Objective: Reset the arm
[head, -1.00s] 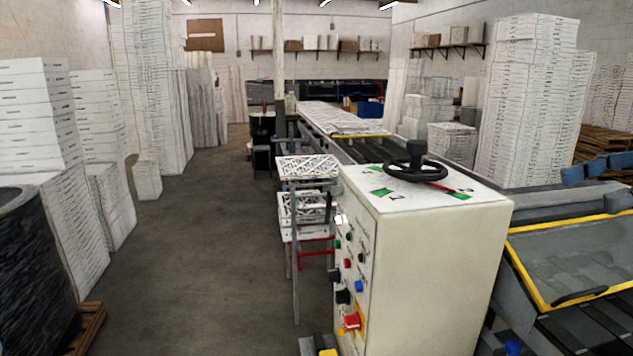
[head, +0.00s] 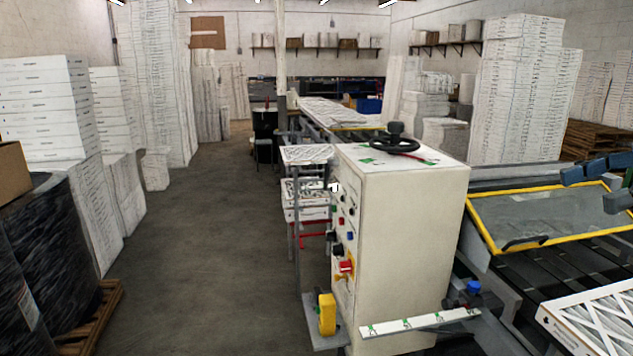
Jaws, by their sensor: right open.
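My right gripper (head: 590,190) shows at the right edge of the head view, as dark blue-grey finger parts. Its fingers are apart and nothing shows between them. It appears in front of the yellow-framed clear panel (head: 530,215) of the machine; I cannot tell how far above it. The rest of the right arm is mostly out of frame. My left gripper is not in view.
A cream control cabinet (head: 415,240) with a black handwheel (head: 395,142) stands in the middle. A white-framed filter (head: 590,318) lies at lower right. Stacked white boxes (head: 515,100) stand behind. A dark wrapped drum (head: 50,265) stands left. The grey floor (head: 210,250) between is clear.

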